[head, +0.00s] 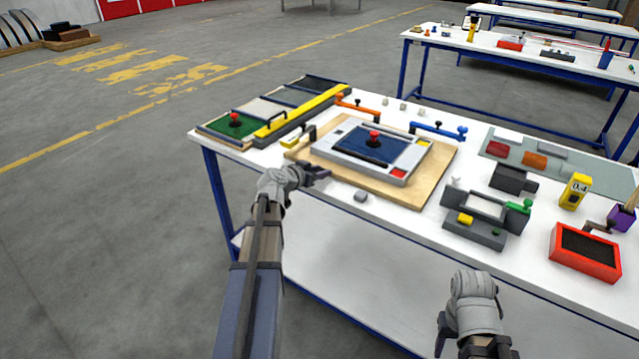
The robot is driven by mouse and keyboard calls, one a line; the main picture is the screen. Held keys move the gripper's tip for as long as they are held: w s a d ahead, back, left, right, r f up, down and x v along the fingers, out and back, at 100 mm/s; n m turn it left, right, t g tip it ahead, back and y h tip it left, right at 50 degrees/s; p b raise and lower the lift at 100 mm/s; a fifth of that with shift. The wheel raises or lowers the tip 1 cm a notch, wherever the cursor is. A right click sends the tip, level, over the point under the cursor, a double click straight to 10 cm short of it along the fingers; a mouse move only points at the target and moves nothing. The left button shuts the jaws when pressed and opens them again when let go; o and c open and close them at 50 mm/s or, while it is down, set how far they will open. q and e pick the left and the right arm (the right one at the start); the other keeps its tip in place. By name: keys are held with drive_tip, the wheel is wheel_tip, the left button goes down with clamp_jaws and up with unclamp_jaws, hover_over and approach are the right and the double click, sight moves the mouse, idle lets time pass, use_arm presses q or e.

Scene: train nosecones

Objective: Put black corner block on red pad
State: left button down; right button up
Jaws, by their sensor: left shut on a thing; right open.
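A small red pad (398,174) marks the front right corner of the light grey frame (350,164) on the wooden board. My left gripper (318,173) is at the front left edge of that board, left of the red pad and apart from it. It is shut on a small dark thing at its fingertips. This may be the black corner block, but dark fingers and thing blend together, so I cannot tell its shape. My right gripper (443,338) is open and empty in front of the table's front edge, low in the view.
The frame holds a blue panel (381,145) with a red knob (374,136) standing up. A grey fixture (480,216) and a red tray (585,266) stand to the right.

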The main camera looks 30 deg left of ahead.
use_arm(q)
drive_tip(key=shift+f+b, duration=0.55)
drive_tip(key=shift+f, duration=0.6)
use_arm(e)
drive_tip(key=shift+f, duration=1.1)
use_arm(q)
drive_tip(key=shift+f, duration=0.1)
use_arm(e)
drive_tip(key=shift+f, duration=0.1)
use_arm(q)
drive_tip(key=shift+f, duration=0.15)
drive_tip(key=shift+c, duration=2.3)
unclamp_jaws()
use_arm(e)
drive_tip(key=shift+f, duration=0.1)
use_arm(q)
drive_tip(key=p+v, duration=0.3)
drive_tip(key=v, duration=0.5)
drive_tip(key=shift+o, duration=0.5)
drive_tip(key=shift+w, duration=0.1)
use_arm(e)
wheel_tip(320, 180, up, 3)
drive_tip(key=shift+r, duration=0.1)
